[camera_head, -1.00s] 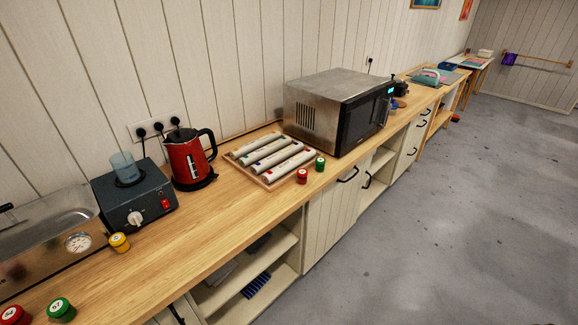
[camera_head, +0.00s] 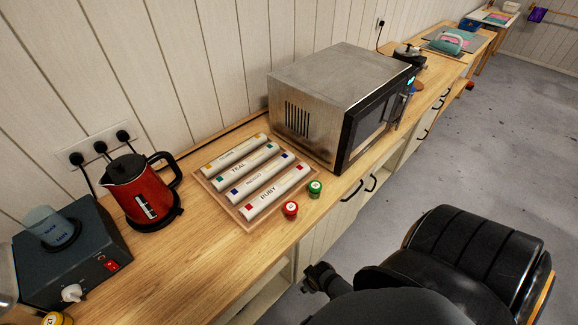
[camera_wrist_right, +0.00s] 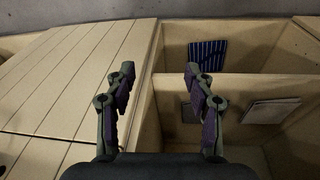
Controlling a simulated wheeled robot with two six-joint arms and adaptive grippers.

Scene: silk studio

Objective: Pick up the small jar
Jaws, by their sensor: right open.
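Three small jars with numbered lids show on the counter in the head view. A yellow jar (camera_head: 56,318) is cut off at the bottom left. My right gripper (camera_wrist_right: 160,78) is open and empty in the right wrist view, over the cabinet shelves, with no jar between its fingers. My dark right arm fills the bottom right of the head view. My left gripper is not in view.
A wooden tray (camera_head: 206,182) holds several labelled rolls. A microwave (camera_head: 325,90) stands behind the jars, and a red kettle (camera_head: 143,195) and a dark hotplate (camera_head: 95,262) stand to the left. Open shelves hold a blue striped item (camera_wrist_right: 207,55).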

